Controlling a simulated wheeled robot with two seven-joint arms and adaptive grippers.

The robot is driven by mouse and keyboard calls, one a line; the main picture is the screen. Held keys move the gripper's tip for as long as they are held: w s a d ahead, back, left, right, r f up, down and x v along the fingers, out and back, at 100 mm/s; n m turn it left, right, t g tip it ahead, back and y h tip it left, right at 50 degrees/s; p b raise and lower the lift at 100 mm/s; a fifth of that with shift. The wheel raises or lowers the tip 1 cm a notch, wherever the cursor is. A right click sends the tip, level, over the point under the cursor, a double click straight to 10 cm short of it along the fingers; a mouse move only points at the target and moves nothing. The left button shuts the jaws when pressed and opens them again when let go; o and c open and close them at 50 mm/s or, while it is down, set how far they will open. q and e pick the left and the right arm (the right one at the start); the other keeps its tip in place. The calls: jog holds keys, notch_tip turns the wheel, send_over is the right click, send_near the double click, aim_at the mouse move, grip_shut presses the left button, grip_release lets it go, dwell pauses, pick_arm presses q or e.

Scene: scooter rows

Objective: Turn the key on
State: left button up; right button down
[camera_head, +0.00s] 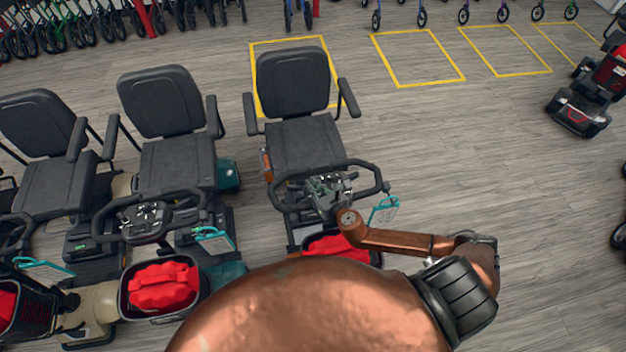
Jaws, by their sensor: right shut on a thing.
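A scooter with a black seat (292,84) stands in the middle, with its black handlebar loop (374,178) towards me. My right gripper (322,190) is at the console in the middle of this handlebar, at the end of my copper-coloured arm. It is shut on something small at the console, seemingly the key. The key itself is too small and too covered to make out, so its turn position cannot be told. My left gripper is not in view.
A teal tag (384,211) hangs at the handlebar's right. A red bag (162,287) sits in the neighbouring scooter's basket. More scooters stand on the left, and a red scooter (590,95) at the far right. The floor (470,140) between is clear.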

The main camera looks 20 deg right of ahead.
jog(key=m+h+p, duration=0.2)
jog(key=h+p, duration=0.1)
jog(key=m+h+p, duration=0.1)
jog(key=shift+a+r+g+p, duration=0.2)
jog(key=shift+r+g+p, duration=0.05)
jog(key=shift+g+p, duration=0.05)
jog(key=shift+m+h+p, duration=0.3)
jog(key=shift+m+h, duration=0.2)
jog(key=shift+h, duration=0.1)
jog(key=m+g+h+p, duration=0.1)
jog(key=m+h, duration=0.1)
jog(key=h, duration=0.1)
jog(key=shift+f, duration=0.15)
jog(key=shift+m+g+h, duration=1)
jog(key=shift+m+h, duration=0.1)
jog(key=shift+h, duration=0.1)
jog(key=shift+d, duration=0.1)
jog(key=c, duration=2)
grip_release()
jog(key=shift+o, duration=0.2)
